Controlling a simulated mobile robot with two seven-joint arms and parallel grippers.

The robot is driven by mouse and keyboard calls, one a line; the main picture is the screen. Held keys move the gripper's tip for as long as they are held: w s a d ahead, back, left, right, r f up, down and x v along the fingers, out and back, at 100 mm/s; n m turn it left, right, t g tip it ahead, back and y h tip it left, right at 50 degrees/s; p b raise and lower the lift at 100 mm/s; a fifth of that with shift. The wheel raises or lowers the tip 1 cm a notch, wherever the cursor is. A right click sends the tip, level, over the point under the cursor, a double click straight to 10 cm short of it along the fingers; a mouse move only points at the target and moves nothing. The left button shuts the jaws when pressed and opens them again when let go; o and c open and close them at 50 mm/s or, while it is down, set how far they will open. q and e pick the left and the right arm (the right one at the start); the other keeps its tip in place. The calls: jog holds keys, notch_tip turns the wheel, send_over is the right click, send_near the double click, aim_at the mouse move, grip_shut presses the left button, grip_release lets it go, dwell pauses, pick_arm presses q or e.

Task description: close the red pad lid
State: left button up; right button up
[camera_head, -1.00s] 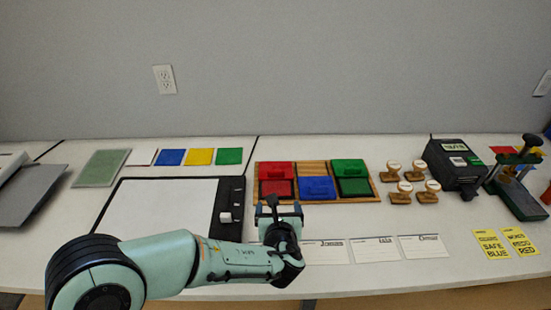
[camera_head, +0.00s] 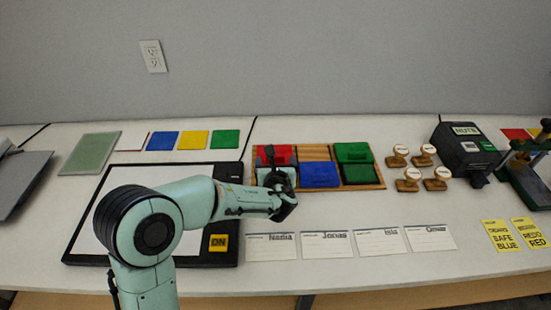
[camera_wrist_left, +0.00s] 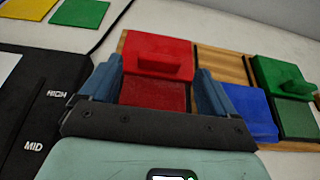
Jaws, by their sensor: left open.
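The red pad lid (camera_wrist_left: 158,52) stands open behind the dark red pad (camera_wrist_left: 153,95) in the left wrist view. In the head view, the red lid (camera_head: 284,152) shows at the left end of the wooden tray, partly hidden by my gripper. My left gripper (camera_head: 278,160) is open and empty at the red pad. In the left wrist view its two blue-grey fingers (camera_wrist_left: 157,72) lie on either side of the pad, in front of the lid. I cannot tell whether they touch it. My right gripper is not in view.
The wooden tray (camera_head: 314,151) also holds a shut blue pad (camera_head: 320,174) and a green pad with its lid (camera_head: 354,152) open. Stamps (camera_head: 408,173) stand to the right. Name cards (camera_head: 325,244) lie in front. A black-framed board (camera_head: 88,255) lies left, under my arm.

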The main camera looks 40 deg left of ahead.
aim_at(275, 158)
pick_arm(q)
jog(key=shift+x, duration=2.1)
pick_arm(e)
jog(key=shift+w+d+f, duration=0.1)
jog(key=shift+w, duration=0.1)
pick_arm(q)
jog(key=shift+r, duration=0.1)
